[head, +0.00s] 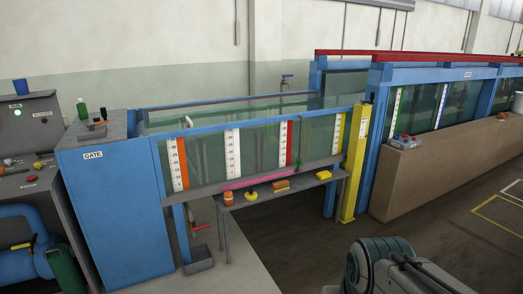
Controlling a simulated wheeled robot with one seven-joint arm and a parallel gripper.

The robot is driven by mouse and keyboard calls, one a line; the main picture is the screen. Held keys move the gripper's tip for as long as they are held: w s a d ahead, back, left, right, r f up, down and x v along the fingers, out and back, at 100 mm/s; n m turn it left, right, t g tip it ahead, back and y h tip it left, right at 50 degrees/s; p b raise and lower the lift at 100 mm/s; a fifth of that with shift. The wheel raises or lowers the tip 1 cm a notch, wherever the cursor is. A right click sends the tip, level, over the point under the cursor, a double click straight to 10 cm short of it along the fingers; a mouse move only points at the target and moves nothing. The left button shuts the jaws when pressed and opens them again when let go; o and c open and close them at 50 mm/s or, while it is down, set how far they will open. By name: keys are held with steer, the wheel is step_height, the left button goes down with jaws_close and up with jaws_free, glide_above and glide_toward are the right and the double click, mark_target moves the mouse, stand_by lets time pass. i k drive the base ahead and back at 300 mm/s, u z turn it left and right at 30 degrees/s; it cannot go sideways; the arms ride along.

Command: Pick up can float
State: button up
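A small orange-red, can-like object (228,198) stands upright at the near left end of the narrow grey shelf (300,183) along the front of the glass flume; it looks like the can float, though it is small in the picture. Nothing is seen touching it. My gripper is not in view; only grey and teal links of my arm show at the bottom right, well apart from the shelf.
A yellow and black object (251,195), an orange-brown block (280,187) and a yellow piece (323,175) share the shelf. A blue gate cabinet (110,215) stands left, a yellow post (354,165) right. The dark floor (290,235) before the shelf looks clear.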

mark_target(228, 196)
steer(key=z, duration=0.05)
steer(key=i, duration=1.8)
steer(key=u, duration=0.75)
steer(key=i, duration=1.75)
steer(key=u, duration=0.7)
